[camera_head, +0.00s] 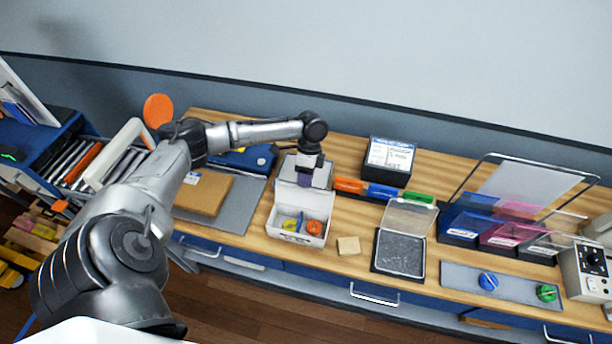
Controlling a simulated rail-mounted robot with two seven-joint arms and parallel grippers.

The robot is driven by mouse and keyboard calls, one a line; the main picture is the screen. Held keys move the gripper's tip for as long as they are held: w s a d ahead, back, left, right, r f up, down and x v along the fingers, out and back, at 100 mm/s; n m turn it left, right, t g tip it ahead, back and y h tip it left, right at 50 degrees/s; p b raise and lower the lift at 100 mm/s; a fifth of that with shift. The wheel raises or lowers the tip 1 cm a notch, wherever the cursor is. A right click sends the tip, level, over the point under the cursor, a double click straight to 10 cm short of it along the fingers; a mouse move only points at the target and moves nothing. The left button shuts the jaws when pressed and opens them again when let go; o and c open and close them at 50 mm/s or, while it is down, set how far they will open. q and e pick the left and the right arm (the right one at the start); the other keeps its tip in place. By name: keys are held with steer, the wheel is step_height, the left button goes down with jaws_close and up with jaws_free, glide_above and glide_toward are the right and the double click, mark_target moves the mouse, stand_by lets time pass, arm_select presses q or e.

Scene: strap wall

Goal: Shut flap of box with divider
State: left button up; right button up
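The white box with divider (274,222) stands on the wooden workbench, with its flap (322,173) raised at the back. Inside it are a blue and yellow item (292,224) on the left and an orange round item (314,227) on the right. My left arm reaches in from the left and bends down over the box. My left gripper (305,180) is at the raised flap, above the box's back part. Its fingers are small and partly hidden, so I cannot tell their opening or whether they touch the flap. My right gripper is out of view.
A tan block (348,245) and an open clear-lidded case (400,253) lie right of the box. Orange, blue and green markers (381,191) and a black box (388,160) stand behind. A brown board (203,193) lies left. Colored bins (502,234) stand farther right.

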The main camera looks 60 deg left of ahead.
arm_select(q)
steer(key=shift+c, duration=0.4)
jaws_close()
steer(key=shift+d, duration=0.1)
